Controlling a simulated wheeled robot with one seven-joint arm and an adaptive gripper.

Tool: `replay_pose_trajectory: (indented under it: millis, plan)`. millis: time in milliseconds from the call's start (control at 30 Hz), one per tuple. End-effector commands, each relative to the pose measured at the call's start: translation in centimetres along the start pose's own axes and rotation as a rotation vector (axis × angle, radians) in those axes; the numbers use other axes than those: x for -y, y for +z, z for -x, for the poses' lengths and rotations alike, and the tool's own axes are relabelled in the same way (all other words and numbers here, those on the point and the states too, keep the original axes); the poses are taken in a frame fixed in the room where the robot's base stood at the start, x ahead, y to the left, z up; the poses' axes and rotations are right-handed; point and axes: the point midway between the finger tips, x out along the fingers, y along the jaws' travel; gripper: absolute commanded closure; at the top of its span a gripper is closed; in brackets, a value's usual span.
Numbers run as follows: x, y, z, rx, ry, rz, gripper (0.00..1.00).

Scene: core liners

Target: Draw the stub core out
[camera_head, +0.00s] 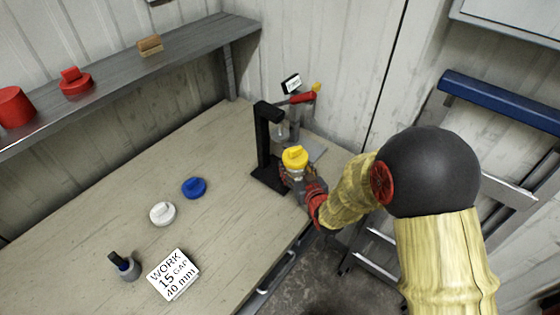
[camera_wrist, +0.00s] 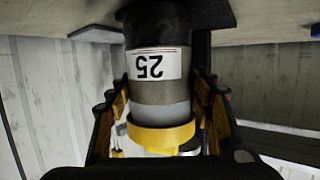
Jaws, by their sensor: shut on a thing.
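A grey cylinder (camera_wrist: 155,88) with a white label reading 25 and a yellow cap (camera_head: 295,157) stands upright at the black stand (camera_head: 263,140) near the bench's right edge. In the wrist view the picture is upside down, so the yellow cap (camera_wrist: 160,137) shows low and a dark part shows at the far end. My gripper (camera_head: 299,180) is shut on the cylinder, one finger on each side. I cannot tell whether the cylinder rests in the stand's base. No separate stub core can be made out.
A lever with a red handle (camera_head: 302,98) is behind the stand. A blue cap (camera_head: 194,187), a white cap (camera_head: 162,213), a small grey pot (camera_head: 126,268) and a WORK card (camera_head: 173,274) lie left. A shelf (camera_head: 110,75) runs above.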

Motion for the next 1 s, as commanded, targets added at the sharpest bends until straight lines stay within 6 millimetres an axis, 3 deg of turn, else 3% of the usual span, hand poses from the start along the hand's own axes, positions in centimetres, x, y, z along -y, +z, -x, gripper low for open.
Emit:
replay_pose_trajectory:
  millis: [1000]
  plan:
    - [-2.6, 0.9, 3.5, -0.003, 0.002, 0.000, 0.74]
